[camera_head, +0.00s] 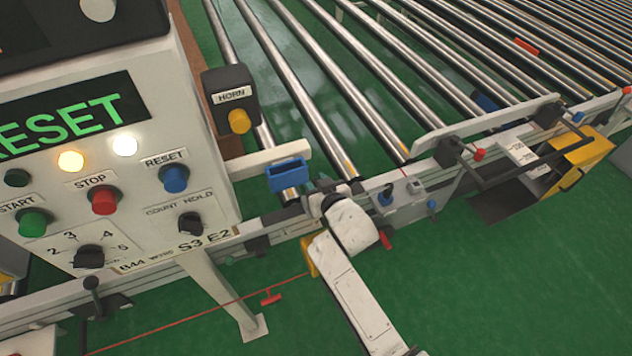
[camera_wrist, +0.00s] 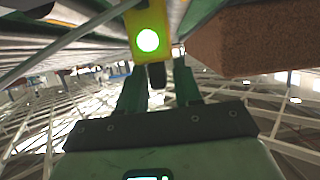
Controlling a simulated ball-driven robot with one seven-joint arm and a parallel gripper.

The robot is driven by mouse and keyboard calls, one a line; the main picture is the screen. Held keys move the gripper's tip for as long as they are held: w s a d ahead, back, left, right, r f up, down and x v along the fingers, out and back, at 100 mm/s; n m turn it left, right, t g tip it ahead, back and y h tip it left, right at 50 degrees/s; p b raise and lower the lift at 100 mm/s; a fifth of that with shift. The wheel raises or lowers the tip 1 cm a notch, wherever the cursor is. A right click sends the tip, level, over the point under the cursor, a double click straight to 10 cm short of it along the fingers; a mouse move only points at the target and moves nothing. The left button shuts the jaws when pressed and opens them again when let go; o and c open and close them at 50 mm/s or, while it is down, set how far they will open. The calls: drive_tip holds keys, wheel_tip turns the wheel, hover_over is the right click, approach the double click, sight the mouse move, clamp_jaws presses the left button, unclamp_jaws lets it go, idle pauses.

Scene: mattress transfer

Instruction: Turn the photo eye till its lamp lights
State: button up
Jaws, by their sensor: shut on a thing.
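The photo eye (camera_wrist: 145,18) is a yellow housing at the top middle of the wrist view. Its round lamp (camera_wrist: 148,40) glows bright green. A dark stub hangs just below the housing. My gripper (camera_wrist: 158,78) has its two dark fingers on either side of this stub and is shut on the photo eye's lower end. The exact contact is dim and partly hidden. In the head view my white arm reaches up to the conveyor's side rail, and I cannot clearly make out the photo eye there.
A control box (camera_head: 130,190) with RESET on its screen stands at left, with a HORN unit (camera_head: 232,105) beside it. The roller conveyor (camera_head: 330,110) lies behind my arm. A red cord (camera_head: 200,313) runs low across the front. A brown block (camera_wrist: 250,42) is close at right.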

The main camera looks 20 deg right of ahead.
drive_tip(key=shift+d+f, duration=0.1)
idle(0.3)
drive_tip(key=o, duration=0.7)
drive_tip(key=b+v, duration=0.1)
drive_tip(key=v, duration=1)
drive_tip(key=s+d+f+g+h, duration=0.1)
drive_tip(key=s+d+f+g, duration=0.15)
drive_tip(key=s, duration=0.25)
drive_tip(key=s+d+f+m+g, duration=0.1)
drive_tip(key=s+d+f+g, duration=0.1)
drive_tip(key=s+d, duration=0.15)
drive_tip(key=s+d+f+g+h, duration=0.1)
drive_tip(key=s+d+f+g, duration=0.1)
drive_tip(key=s, duration=0.3)
drive_tip(key=s+f+g+y, duration=0.1)
drive_tip(key=s+g, duration=0.5)
drive_tip(key=s, duration=0.8)
drive_tip(key=shift+s+a+y, duration=0.3)
drive_tip(key=shift+s+a, duration=0.1)
